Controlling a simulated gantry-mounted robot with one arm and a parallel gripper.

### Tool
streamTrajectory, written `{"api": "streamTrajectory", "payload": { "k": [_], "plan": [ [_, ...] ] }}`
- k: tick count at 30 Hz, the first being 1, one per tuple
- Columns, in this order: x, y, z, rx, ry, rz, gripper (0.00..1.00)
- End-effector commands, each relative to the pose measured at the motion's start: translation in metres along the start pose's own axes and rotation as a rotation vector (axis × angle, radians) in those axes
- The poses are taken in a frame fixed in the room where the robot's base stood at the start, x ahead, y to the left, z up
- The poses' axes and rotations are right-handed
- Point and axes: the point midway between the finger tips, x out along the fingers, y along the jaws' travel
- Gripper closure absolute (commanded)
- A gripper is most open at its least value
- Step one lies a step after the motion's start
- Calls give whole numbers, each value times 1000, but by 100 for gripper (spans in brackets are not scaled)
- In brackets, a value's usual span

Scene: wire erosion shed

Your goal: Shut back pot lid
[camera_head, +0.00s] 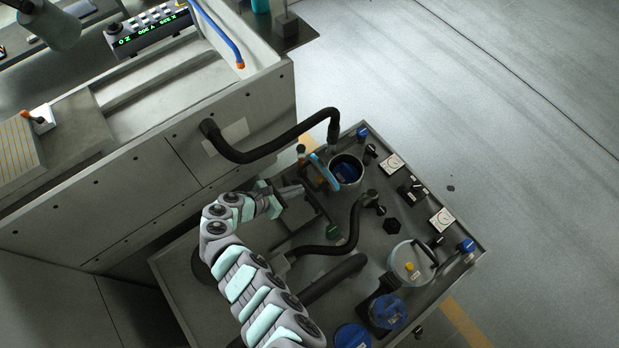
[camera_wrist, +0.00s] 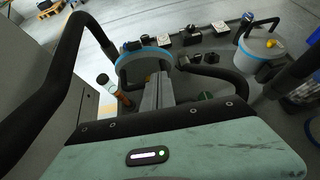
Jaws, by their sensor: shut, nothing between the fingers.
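The back pot (camera_head: 347,185) stands open on the bench unit, with dark blue showing inside. Its lid (camera_head: 324,172), with a light blue rim, stands raised on the pot's left side. In the wrist view the lid (camera_wrist: 133,62) shows as a grey disc with a blue rim, straight ahead of the fingers. My gripper (camera_head: 298,190) is shut and empty, just left of the lid. In the wrist view my gripper (camera_wrist: 158,84) points at the lid's lower part and hides some of it. I cannot tell whether the fingertips touch it.
A black hose (camera_head: 265,153) arches from the machine wall to behind the back pot. A second hose (camera_head: 340,243) runs in front. The front pot (camera_head: 410,264) has its lid shut. Blue caps, black knobs and gauges (camera_head: 441,220) crowd the right side. Open floor lies beyond.

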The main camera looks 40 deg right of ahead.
Motion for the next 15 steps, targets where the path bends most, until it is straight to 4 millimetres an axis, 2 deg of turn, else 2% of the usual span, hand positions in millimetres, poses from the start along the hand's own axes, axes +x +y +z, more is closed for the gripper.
{"api": "streamTrajectory", "payload": {
  "k": [1, 3, 6, 11, 15],
  "plan": [
    [-13, 4, -5, -5, 12, 15, 100],
    [-22, 7, -13, -6, 25, 29, 100],
    [-22, 9, -18, -5, 31, 35, 100],
    [1, 9, -22, -4, 31, 33, 100],
    [32, 11, -24, -3, 31, 34, 100]
  ]
}}
